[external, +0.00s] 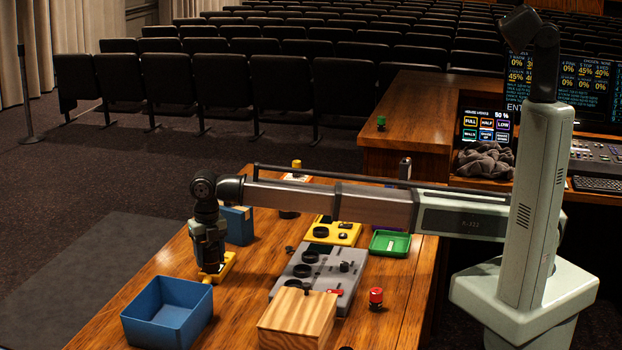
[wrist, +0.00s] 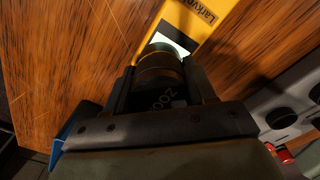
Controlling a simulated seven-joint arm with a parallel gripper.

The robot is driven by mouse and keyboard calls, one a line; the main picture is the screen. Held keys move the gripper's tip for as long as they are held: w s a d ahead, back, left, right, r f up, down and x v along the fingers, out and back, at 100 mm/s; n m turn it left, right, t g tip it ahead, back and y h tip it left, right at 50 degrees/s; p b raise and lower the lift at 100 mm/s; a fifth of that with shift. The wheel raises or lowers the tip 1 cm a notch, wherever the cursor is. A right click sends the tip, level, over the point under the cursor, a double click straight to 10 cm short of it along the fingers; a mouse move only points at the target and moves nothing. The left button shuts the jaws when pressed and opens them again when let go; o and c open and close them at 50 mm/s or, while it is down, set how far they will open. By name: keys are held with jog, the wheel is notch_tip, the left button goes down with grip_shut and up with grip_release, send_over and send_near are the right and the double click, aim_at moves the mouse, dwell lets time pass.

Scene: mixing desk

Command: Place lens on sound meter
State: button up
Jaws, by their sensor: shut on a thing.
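My gripper (wrist: 160,85) is shut on a dark cylindrical lens (wrist: 158,66) with a brownish ring and pale lettering on its side. The yellow sound meter (wrist: 208,20) lies on the desk just beyond the lens in the wrist view, with a pale screen and dark lettering. The lens covers part of the meter's near end, and I cannot tell whether they touch. In the external view my gripper (external: 212,266) points down, low over the desk, at the yellow meter (external: 229,264). The lens is not clear there, hidden among the fingers.
A blue open box (external: 168,312) stands in front of my gripper, and a blue container (external: 239,226) behind it. To the right are a grey control box (external: 330,290), a wooden block (external: 297,322), a yellow device (external: 345,238) and a green tray (external: 376,242).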

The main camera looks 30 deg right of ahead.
aim_at(211, 244)
jog(key=o, duration=1.3)
notch_tip(211, 244, up, 12)
jog(key=shift+r, duration=0.1)
